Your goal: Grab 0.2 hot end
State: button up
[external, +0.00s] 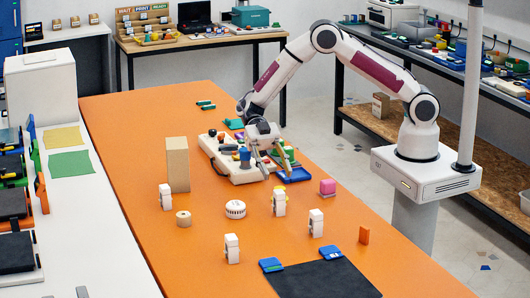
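Several small white upright blocks that look like hot ends stand on the orange table (125,130): one at the left (165,197), one in the middle with yellow on it (279,204), one to the right (316,223) and one nearer the front (232,248). Any size marks are too small to read, so I cannot tell which is the 0.2 hot end. My gripper (277,167) points down, fingers spread and seemingly empty, by the right end of a white board (232,172) bearing small coloured parts. It is behind the middle white block and apart from it.
A tall tan box (177,164), a tan ring (183,218), a round white disc (235,209), a pink cube (327,187) and an orange block (364,235) stand around. A blue tray (294,174) adjoins the board. A black mat (322,281) lies in front.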

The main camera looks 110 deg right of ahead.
aim_at(281, 200)
jog(key=shift+f, duration=0.1)
jog(key=shift+f, duration=3.4)
jog(key=shift+x, duration=2.5)
grip_shut()
